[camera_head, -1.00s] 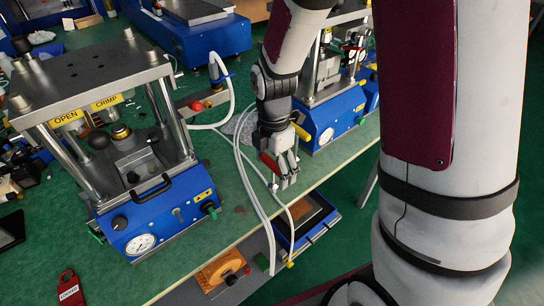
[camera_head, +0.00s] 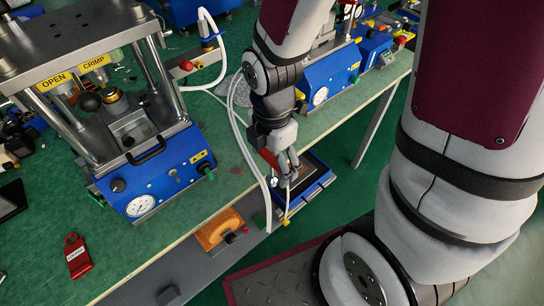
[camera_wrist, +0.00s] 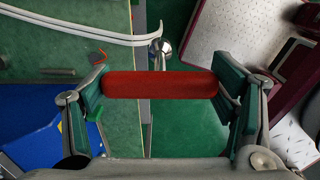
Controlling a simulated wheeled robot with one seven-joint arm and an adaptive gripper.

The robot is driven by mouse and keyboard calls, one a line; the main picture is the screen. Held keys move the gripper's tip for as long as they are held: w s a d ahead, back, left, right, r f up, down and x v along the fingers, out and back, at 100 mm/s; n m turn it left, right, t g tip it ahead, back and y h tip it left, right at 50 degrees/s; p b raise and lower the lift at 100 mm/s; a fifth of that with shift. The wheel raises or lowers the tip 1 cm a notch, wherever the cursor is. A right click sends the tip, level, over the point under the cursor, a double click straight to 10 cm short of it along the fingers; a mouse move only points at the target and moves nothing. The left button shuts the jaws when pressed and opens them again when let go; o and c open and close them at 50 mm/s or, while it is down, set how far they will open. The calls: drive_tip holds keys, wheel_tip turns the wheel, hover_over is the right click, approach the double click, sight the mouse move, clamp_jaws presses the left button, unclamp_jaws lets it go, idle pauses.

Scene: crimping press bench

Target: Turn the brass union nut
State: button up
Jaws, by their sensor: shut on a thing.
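My gripper (camera_head: 286,180) hangs beyond the bench's front edge, right of the near press. It is shut on a red cylindrical bar (camera_wrist: 160,84), which lies crosswise between both green-padded fingers in the wrist view. A shiny round metal end (camera_wrist: 164,47) shows just beyond the bar, with a thin metal piece between them. The bar also shows as a small red patch in the head view (camera_head: 269,158). A brass-coloured ring (camera_head: 109,97) sits on the near press, well left of my gripper; I cannot tell whether it is the union nut.
The near blue press (camera_head: 165,170) stands on the green bench (camera_head: 200,215). White hoses (camera_head: 248,160) loop over the bench edge beside my gripper. A blue tray (camera_head: 318,185) and an orange piece (camera_head: 218,228) are below the edge. A red tag (camera_head: 77,257) lies at left.

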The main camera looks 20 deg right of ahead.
drive_tip(key=shift+c, duration=1.3)
drive_tip(key=shift+w, duration=0.4)
drive_tip(key=w+a+r+m+t+y+p, duration=0.25)
drive_tip(key=w+t+p, duration=0.25)
drive_tip(key=w+p, duration=0.3)
drive_tip(key=w+a+r+m+t+y+p, duration=0.1)
drive_tip(key=w+m+t+y+p, duration=0.15)
drive_tip(key=w+t+p, duration=0.55)
drive_tip(key=s+r+m+t+p, duration=0.1)
drive_tip(key=s+r+t+p, duration=0.3)
drive_tip(key=s+r+p, duration=0.1)
drive_tip(key=shift+d+r+y+p, duration=0.25)
drive_tip(key=shift+y+p, duration=0.05)
drive_tip(key=shift+p, duration=0.05)
drive_tip(key=shift+w, duration=0.1)
drive_tip(key=shift+b+x, duration=0.45)
drive_tip(key=shift+x, duration=1.7)
drive_tip(key=shift+b+x, duration=0.3)
drive_tip(key=shift+x, duration=0.85)
